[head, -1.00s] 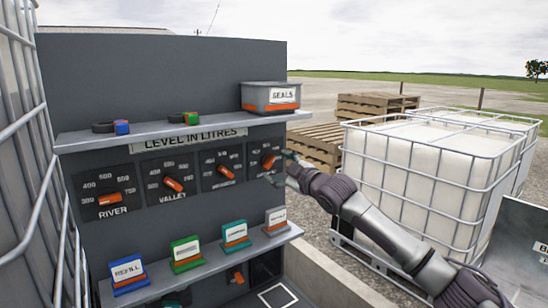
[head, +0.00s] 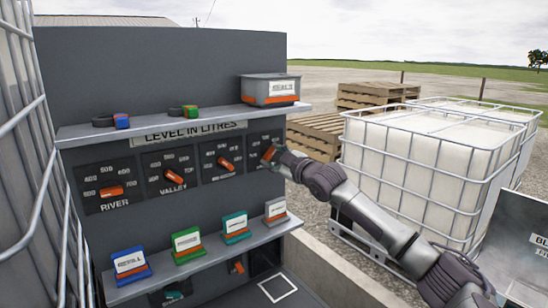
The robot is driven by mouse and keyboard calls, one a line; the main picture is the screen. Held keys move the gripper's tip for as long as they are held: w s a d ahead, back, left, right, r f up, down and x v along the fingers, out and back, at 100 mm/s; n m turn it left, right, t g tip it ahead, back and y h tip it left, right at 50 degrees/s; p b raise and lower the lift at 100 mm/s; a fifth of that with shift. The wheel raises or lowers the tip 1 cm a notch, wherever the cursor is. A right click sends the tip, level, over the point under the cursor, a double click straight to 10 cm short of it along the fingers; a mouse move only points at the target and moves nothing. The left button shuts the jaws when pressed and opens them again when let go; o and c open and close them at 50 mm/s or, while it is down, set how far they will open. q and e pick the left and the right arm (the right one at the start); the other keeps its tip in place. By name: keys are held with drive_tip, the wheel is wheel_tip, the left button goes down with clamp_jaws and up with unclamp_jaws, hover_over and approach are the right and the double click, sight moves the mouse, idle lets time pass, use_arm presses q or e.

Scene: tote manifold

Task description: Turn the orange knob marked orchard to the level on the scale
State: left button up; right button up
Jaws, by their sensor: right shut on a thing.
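A dark panel (head: 160,60) headed "LEVEL IN LITRES" carries a row of orange knobs on black scale plates. The river knob (head: 111,190), the valley knob (head: 173,179) and a third knob (head: 226,163) stand free. The label under the third is too blurred to read. My right gripper (head: 271,157) is shut on the fourth, rightmost knob (head: 267,153). That knob is tilted, its upper part visible beside the fingers. The hand hides much of its scale and label, so I cannot read whether it is orchard. My left gripper is out of view.
A shelf (head: 215,118) above the knobs holds a grey "SEALS" bin (head: 270,88) and small coloured pieces. A lower shelf (head: 205,255) holds several coloured card stands. A caged white tank (head: 430,180) stands right, near my right arm.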

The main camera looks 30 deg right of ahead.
drive_tip(key=shift+m, duration=0.3)
drive_tip(key=m+p, duration=0.1)
drive_tip(key=m, duration=0.2)
drive_tip(key=shift+p, duration=0.3)
drive_tip(key=shift+m+p, duration=0.55)
drive_tip(key=shift+m, duration=2.15)
drive_tip(key=o, duration=1.2)
drive_tip(key=shift+c, duration=0.2)
drive_tip(key=s+d, duration=0.1)
drive_tip(key=s, duration=1)
drive_tip(key=shift+s+d, duration=0.35)
drive_tip(key=shift+s, duration=0.05)
